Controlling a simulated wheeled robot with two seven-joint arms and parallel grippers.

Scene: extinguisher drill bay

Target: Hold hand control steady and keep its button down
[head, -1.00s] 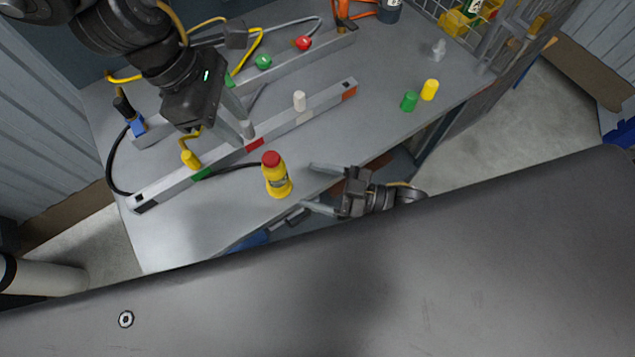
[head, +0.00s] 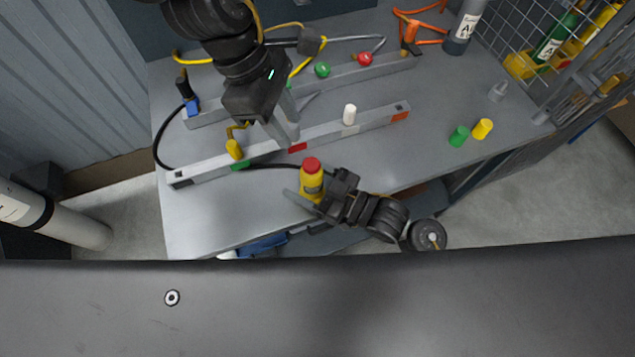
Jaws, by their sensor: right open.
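The hand control (head: 312,186) appears to be the upright yellow body with a red top, standing near the table's front edge. A black cable runs towards it from the left. Its red top is uncovered; I cannot tell whether it is pressed. My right gripper (head: 303,188) is open around the yellow body, coming from the right. One finger shows in front of it; the other is mostly hidden. My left gripper (head: 289,131) points down at the front grey rail (head: 268,147), by its red-marked part, behind the hand control. Its fingers overlap in view, so their gap is unclear.
A white peg (head: 349,114) and a yellow peg (head: 234,149) stand on the front rail. Green (head: 322,69) and red (head: 365,59) knobs are by the rear rail. Green (head: 459,136) and yellow (head: 482,129) cylinders stand right. The front left tabletop is clear.

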